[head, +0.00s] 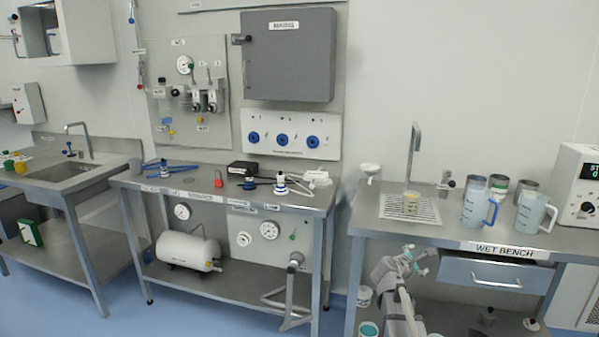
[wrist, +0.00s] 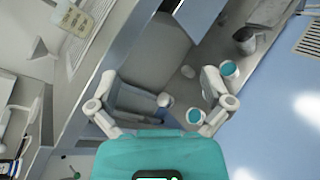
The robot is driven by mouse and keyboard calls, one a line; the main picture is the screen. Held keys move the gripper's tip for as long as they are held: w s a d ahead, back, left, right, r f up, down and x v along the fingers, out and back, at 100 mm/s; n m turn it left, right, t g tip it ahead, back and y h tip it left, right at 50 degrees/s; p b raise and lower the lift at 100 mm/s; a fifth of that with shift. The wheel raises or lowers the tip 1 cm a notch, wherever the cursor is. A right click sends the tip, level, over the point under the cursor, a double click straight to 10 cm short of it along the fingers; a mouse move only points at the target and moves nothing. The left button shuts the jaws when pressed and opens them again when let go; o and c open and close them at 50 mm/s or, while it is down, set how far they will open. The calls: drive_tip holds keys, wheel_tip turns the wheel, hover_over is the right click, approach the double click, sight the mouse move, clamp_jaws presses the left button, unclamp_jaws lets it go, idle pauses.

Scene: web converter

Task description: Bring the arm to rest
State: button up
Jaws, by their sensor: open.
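My gripper (head: 418,262) shows in the head view in front of the wet bench (head: 375,224), below its top edge, with my white and grey arm rising from the bottom of the picture. In the wrist view my gripper (wrist: 157,98) has its two white fingers spread wide apart, with nothing between them. Beyond the fingers are the bench's edge, a lower shelf and the blue floor. No held object shows in either view.
The wet bench carries a drain grate (head: 408,208), a tap (head: 413,150), two jugs (head: 477,207) (head: 533,212) and several cups. White tubs with teal contents (head: 368,329) sit low beside my arm. A drawer (head: 497,276) faces the front. Blue floor (head: 180,310) is open at left.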

drive_tip(key=s+a+f+m+g+y, duration=0.6)
drive_tip(key=s+a+m, duration=0.35)
drive_tip(key=s, duration=0.35)
drive_tip(key=s+a+f+m+g+y, duration=0.4)
drive_tip(key=s+a+f+m+y, duration=0.2)
drive_tip(key=s+a+f+m, duration=0.45)
wheel_tip(320, 180, up, 17)
drive_tip(key=s+n+p, duration=0.1)
drive_tip(key=p, duration=1.3)
drive_tip(key=shift+s+d+r+h+p, duration=0.15)
drive_tip(key=shift+d+r+h+p, duration=0.1)
drive_tip(key=shift+h+p, duration=0.1)
